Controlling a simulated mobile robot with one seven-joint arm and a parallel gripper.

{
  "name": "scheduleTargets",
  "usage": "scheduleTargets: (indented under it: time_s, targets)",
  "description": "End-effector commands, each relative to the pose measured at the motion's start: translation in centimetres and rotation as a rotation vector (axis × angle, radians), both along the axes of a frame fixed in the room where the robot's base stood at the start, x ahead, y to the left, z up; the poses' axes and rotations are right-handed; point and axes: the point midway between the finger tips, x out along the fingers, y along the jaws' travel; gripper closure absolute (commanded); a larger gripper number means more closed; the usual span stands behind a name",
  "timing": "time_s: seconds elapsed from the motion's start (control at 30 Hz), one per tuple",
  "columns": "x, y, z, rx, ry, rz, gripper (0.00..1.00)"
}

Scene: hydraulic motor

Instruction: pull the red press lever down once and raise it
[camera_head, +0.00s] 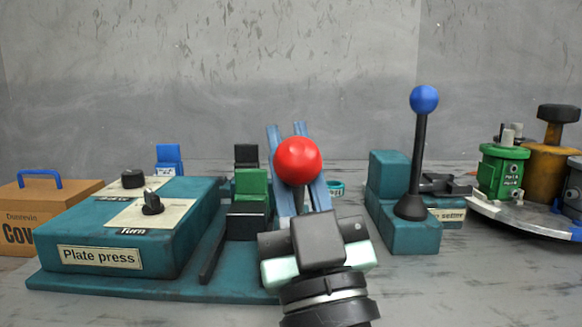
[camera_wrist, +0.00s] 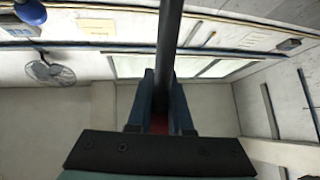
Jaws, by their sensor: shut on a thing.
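The red press lever shows its red ball knob (camera_head: 298,160) at the middle of the head view. Most of its shaft is hidden behind the knob and my gripper, so I cannot tell the lever's exact tilt. My gripper (camera_head: 287,133) reaches up from below, its two blue fingers on either side behind the knob. In the wrist view the dark lever shaft (camera_wrist: 168,45) runs down between the fingers of my gripper (camera_wrist: 160,80), which are shut on it. A bit of red shows between the finger bases. The teal plate press (camera_head: 110,225) stands at the left, with knobs on top.
A setter with a blue-knobbed upright lever (camera_head: 424,100) stands close on the right. A green block (camera_head: 252,185) is just left of my gripper. A cardboard box (camera_head: 40,205) is at far left. A round tray (camera_head: 520,218) with a green motor part (camera_head: 500,170) is at far right.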

Motion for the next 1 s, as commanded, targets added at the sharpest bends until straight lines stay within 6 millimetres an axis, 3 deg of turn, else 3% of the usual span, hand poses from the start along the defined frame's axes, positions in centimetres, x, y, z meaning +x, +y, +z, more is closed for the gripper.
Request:
scheduleTargets:
  time_s: [0.43,0.47,0.6,1.0]
  targets:
    - [-0.43,-0.03,0.23,0.003,-0.016,0.0,1.0]
    - [-0.43,-0.03,0.22,0.003,-0.015,0.0,0.78]
    - [-0.41,-0.04,0.22,0.003,-0.015,0.0,0.53]
    - [-0.11,0.13,-0.41,0.002,-0.009,0.0,0.52]
